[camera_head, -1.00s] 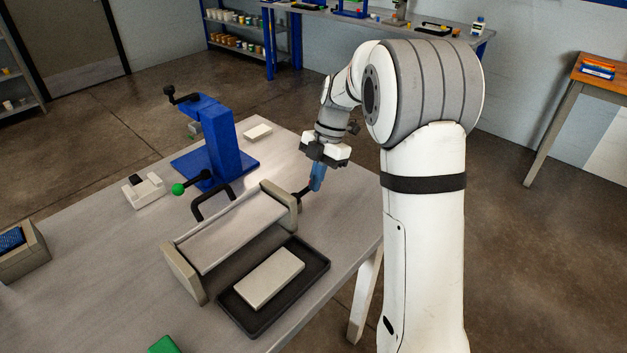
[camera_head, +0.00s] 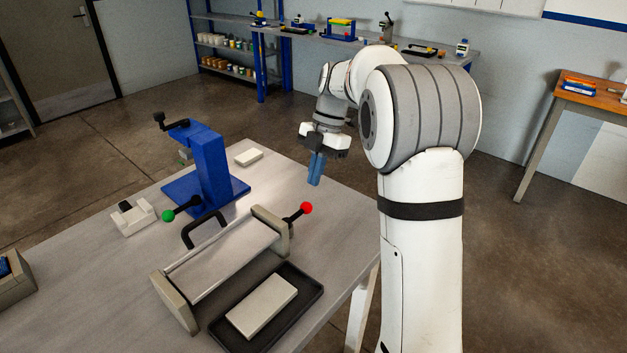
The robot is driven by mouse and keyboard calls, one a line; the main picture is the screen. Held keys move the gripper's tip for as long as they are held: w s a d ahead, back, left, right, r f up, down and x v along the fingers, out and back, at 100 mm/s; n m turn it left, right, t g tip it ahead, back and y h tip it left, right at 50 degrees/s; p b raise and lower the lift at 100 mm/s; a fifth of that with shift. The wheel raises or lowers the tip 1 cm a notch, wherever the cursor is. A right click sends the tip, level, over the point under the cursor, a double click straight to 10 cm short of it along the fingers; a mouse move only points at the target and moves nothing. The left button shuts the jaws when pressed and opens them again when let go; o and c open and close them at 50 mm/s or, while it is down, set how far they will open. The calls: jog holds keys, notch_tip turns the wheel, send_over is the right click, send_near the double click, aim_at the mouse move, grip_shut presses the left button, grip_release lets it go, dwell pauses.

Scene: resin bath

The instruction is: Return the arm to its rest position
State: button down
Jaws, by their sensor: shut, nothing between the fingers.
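My gripper (camera_head: 316,170) hangs from my white arm (camera_head: 335,85) above the right rear part of the grey table. Its blue fingers point down, look closed together, and hold nothing. The fingers are above and behind the red-knobbed lever (camera_head: 305,208) of the metal bath frame (camera_head: 225,255), apart from it. The arm reaches forward from its shoulder at the right of the view.
A blue press (camera_head: 208,170) with a green-knobbed lever stands at the table's back. A black tray (camera_head: 310,297) with a pale slab (camera_head: 262,307) lies in front. A white device (camera_head: 133,218) and a small pale block (camera_head: 248,157) sit on the table (camera_head: 90,290).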

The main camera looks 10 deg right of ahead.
jog(key=shift+s, duration=0.1)
jog(key=s+d+m+t+h+p, duration=0.2)
jog(key=s+m+t, duration=0.3)
jog(key=s+m, duration=2)
jog(key=shift+s+h+p, duration=0.4)
jog(key=shift+s+h, duration=0.2)
jog(key=shift+s, duration=0.2)
